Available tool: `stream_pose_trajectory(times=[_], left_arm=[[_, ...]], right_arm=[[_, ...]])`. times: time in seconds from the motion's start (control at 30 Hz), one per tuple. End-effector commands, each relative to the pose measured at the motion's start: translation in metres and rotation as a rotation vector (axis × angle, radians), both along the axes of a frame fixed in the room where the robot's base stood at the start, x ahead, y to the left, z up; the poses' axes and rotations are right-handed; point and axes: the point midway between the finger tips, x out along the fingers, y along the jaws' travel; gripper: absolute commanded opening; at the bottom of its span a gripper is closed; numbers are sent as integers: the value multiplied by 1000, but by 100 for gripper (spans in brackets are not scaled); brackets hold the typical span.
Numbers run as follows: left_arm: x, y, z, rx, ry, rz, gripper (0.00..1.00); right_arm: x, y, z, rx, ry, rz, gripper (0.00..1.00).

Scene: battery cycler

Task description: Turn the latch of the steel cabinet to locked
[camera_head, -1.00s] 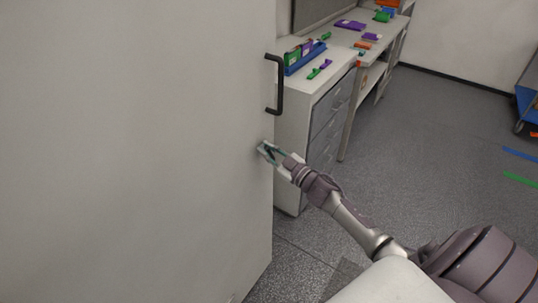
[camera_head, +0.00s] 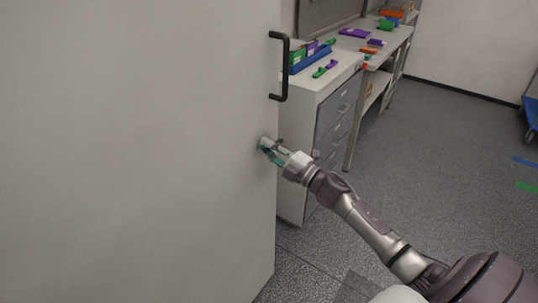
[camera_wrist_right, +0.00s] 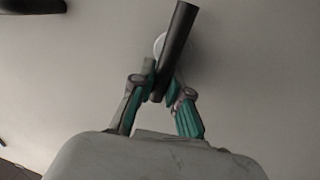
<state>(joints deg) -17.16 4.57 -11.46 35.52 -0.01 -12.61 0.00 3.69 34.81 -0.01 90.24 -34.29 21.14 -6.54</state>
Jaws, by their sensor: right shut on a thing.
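The steel cabinet's pale door (camera_head: 130,150) fills the left of the head view. A black bar handle (camera_head: 283,66) is near its right edge. My right gripper (camera_head: 266,147) is at the door below that handle, and it largely hides the latch in the head view. In the right wrist view, the latch's dark bar (camera_wrist_right: 176,48) stands tilted, its top leaning right, in front of a pale round base. My right gripper's fingers (camera_wrist_right: 165,96) are shut on the lower part of this bar. My left gripper is in neither view.
A drawer unit (camera_head: 322,112) stands just right of the door, with a blue tray (camera_head: 312,60) and small coloured parts on top. A bench (camera_head: 385,45) runs behind it.

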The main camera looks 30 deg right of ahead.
Motion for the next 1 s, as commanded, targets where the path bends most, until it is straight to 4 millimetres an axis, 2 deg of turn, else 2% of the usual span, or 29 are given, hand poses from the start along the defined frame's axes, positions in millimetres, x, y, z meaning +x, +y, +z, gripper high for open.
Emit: stream_pose_trajectory(times=[0.03, 0.3, 0.97, 1.0], left_arm=[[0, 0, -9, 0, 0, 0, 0], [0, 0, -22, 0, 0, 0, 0], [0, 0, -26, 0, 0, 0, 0], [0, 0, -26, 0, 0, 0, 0]], right_arm=[[0, 0, -5, -31, -13, -1, 0], [0, 0, -6, -153, -63, 0, 0], [0, 0, -5, -203, -83, 0, 0], [0, 0, -5, -203, -83, 0, 20]])
